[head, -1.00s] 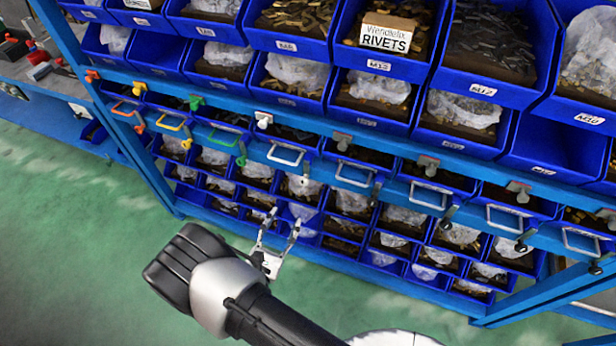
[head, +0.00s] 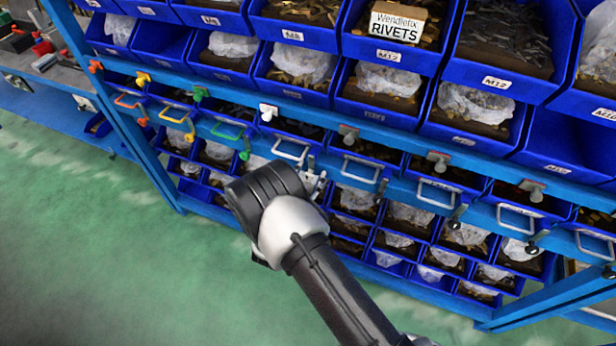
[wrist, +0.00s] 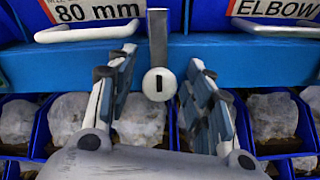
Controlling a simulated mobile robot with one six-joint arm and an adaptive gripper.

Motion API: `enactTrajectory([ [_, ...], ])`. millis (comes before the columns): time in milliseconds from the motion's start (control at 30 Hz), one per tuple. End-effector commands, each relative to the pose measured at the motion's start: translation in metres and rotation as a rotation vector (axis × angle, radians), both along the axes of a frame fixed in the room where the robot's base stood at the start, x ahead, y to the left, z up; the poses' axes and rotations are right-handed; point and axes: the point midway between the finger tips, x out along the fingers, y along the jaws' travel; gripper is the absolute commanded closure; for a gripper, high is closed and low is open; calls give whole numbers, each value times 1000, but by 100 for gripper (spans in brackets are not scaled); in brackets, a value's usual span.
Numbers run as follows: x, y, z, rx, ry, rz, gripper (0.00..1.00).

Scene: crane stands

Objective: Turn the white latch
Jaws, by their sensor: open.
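A round white latch disc (wrist: 160,84) with a dark slot shows in the wrist view, with a grey upright bar (wrist: 158,35) above it, in front of the blue rail. My gripper (wrist: 159,82) is open, one finger on each side of the disc; I cannot tell whether they touch it. In the head view my gripper (head: 314,180) is at the lower rail, partly hidden behind my wrist, and that disc is hidden or too small to make out. A white latch-like piece (head: 268,112) sits on the upper rail, up and left of my gripper.
Blue bins (head: 388,92) fill the rack above and below. Orange (head: 128,101), yellow (head: 173,116) and green handles (head: 227,131) are left. Green floor (head: 90,240) is clear.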

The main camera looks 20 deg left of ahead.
Motion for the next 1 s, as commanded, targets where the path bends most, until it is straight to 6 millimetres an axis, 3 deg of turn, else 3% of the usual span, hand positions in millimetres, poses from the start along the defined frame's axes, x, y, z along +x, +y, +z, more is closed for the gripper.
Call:
enactTrajectory([
  [167, 0, 0, 0, 0, 0, 0, 54],
  [800, 0, 0, 0, 0, 0, -1, 97],
  [1000, 0, 0, 0, 9, 0, -1, 98],
])
